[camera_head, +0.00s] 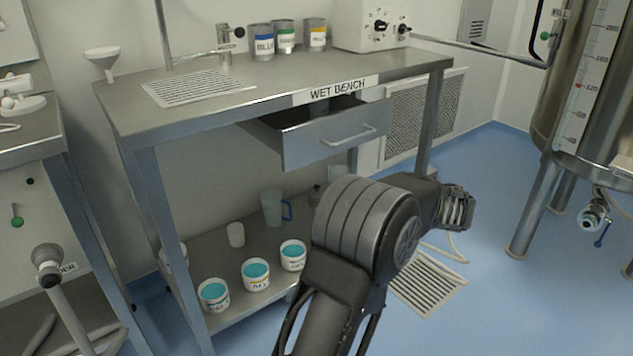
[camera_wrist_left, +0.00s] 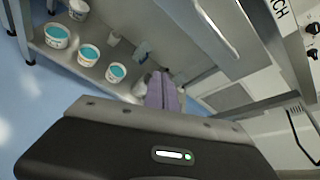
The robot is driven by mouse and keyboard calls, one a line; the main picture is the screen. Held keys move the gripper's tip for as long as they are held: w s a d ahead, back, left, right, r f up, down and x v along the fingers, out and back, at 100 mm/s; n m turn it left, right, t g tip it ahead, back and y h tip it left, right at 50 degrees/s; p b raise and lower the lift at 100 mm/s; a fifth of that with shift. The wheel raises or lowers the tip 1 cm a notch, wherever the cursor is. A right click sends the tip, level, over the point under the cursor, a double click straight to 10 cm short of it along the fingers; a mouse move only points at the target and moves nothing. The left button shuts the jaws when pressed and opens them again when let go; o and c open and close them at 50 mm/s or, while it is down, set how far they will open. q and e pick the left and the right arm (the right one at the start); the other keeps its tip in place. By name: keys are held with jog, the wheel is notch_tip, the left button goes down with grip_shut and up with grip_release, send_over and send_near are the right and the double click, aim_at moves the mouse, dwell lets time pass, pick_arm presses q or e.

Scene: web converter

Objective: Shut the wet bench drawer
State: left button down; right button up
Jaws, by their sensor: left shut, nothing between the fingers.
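The wet bench drawer (camera_head: 310,150) stands pulled out below the worktop, its dark inside showing behind the front. Its bar handle (camera_head: 348,135) is on the front face. In the left wrist view the handle (camera_wrist_left: 216,30) shows at the upper middle. My left gripper (camera_wrist_left: 163,92) is shut and empty, apart from the drawer and handle. My right gripper is in neither view.
The wet bench worktop (camera_head: 215,95) carries several cans and a control box (camera_head: 370,25). Several tubs of blue liquid (camera_head: 256,273) and a jug (camera_head: 273,208) stand on the lower shelf. A steel tank (camera_head: 590,90) stands at right.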

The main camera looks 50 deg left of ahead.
aim_at(309, 145)
pick_arm(q)
jog(key=s+a+r+m+g+y, duration=0.1)
jog(key=s+a+r+m+y, duration=0.1)
jog(key=s+r+m+y, duration=0.2)
notch_tip(309, 145, up, 2)
jog(key=shift+s+a+r+m+g+y+p, duration=0.3)
jog(key=shift+s+a+g+p, duration=0.1)
jog(key=shift+s, duration=0.1)
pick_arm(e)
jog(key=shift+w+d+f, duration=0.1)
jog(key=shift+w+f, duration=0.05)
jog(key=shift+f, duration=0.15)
